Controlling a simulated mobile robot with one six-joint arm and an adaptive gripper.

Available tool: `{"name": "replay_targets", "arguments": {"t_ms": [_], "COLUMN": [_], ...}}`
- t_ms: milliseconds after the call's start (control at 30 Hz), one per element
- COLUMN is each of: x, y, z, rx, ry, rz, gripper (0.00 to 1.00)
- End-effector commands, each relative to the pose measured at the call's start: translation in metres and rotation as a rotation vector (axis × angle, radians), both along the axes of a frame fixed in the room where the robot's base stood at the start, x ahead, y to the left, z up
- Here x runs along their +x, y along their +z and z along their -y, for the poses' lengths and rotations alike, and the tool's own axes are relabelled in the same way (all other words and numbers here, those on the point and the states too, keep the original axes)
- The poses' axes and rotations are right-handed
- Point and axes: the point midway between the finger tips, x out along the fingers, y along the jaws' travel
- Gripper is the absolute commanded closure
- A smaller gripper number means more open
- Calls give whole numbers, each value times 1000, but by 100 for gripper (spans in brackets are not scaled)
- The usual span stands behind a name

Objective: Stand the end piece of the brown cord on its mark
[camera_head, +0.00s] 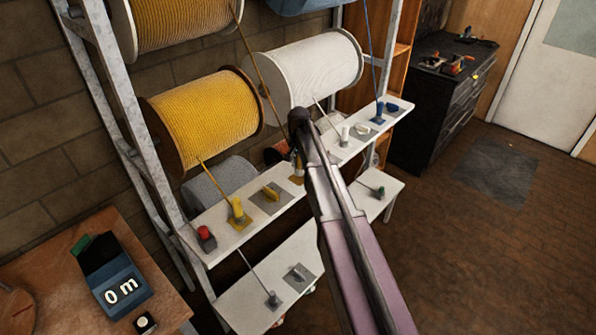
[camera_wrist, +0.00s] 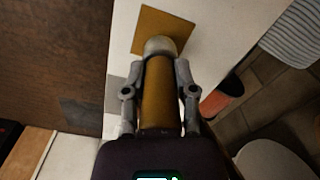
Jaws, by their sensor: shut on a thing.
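My gripper (camera_wrist: 162,68) is shut on the brown end piece (camera_wrist: 158,98), one finger on each side of it in the wrist view. Its rounded grey tip points up the picture and overlaps the brown square mark (camera_wrist: 150,20) on the white shelf. I cannot tell whether the tip touches the shelf. In the head view the brown cord (camera_head: 264,75) runs down from the upper spool to behind my arm's wrist. The mark (camera_head: 297,180) shows partly beside the arm there. My wrist hides most of the gripper and end piece in that view.
A lower shelf (camera_head: 250,300) is below. A desk with a "0 m" device (camera_head: 120,290) is at left.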

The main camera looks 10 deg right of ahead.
Motion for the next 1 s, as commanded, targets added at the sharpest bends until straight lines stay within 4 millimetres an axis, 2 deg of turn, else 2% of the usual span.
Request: {"name": "replay_targets", "arguments": {"t_ms": [33, 200, 833, 867, 900, 967, 1000], "x": [0, 0, 0, 0, 0, 0, 0], "y": [-9, -19, -25, -24, -24, -24, -24], "z": [0, 0, 0, 0, 0, 1, 0], "rx": [0, 0, 0, 0, 0, 0, 0], "ry": [0, 0, 0, 0, 0, 0, 0], "rz": [0, 0, 0, 0, 0, 0, 0], "gripper": [100, 100, 100, 58, 46, 29, 29]}}
